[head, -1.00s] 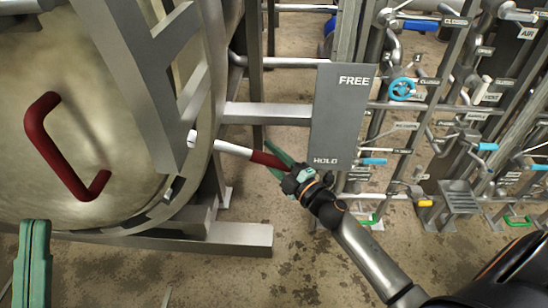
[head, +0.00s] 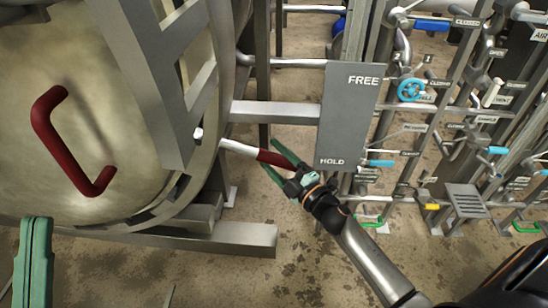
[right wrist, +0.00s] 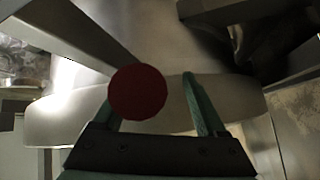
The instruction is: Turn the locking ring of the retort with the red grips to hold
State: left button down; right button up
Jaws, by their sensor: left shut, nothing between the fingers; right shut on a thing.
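The locking ring (head: 205,150) runs around the round retort door (head: 120,130) at the left of the head view. A pale lever with a red grip (head: 276,159) sticks out from it to the right, its end beside the HOLD mark of the grey sign (head: 348,115). My right gripper (head: 274,156) is shut on this red grip, with one finger on each side. In the right wrist view the grip's round red end (right wrist: 138,92) is close to the left finger. My left gripper (head: 36,222) is shut and empty at the lower left, below the door.
A red bent handle (head: 65,145) is fixed on the door. A rack of pipes with blue valves (head: 411,90) and labels stands right of the sign. A grey frame beam (head: 150,80) crosses in front of the ring. Floor is open below the sign.

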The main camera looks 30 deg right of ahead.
jog(key=shift+s+d, duration=0.1)
jog(key=shift+d, duration=0.05)
jog(key=p+v, duration=0.1)
jog(key=v, duration=1.1)
jog(key=shift+s+p, duration=0.2)
jog(key=shift+p, duration=0.2)
